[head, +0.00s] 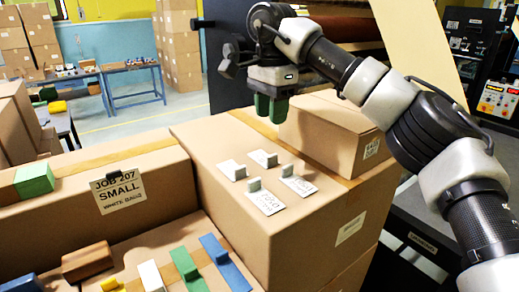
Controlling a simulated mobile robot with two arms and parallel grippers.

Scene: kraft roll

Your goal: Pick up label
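Several white labels lie flat on top of the large cardboard box (305,235), each with a small grey block on it. The two front ones, a front left label (270,206) and a front right label (303,188), carry dark print. A back left label (227,166) and a back right label (258,155) look plain. My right gripper (271,108) hangs above and behind the labels, its green fingers pointing down, apart from them. The fingers appear close together, and the gap between them is unclear. My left gripper is out of view.
A smaller carton (330,135) stands at the back of the box, close to my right gripper. A sign reading "JOB 207 SMALL WHITE BAGS" (118,192) is on the left box. Colored blocks, including a blue one (225,262), lie on the front box.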

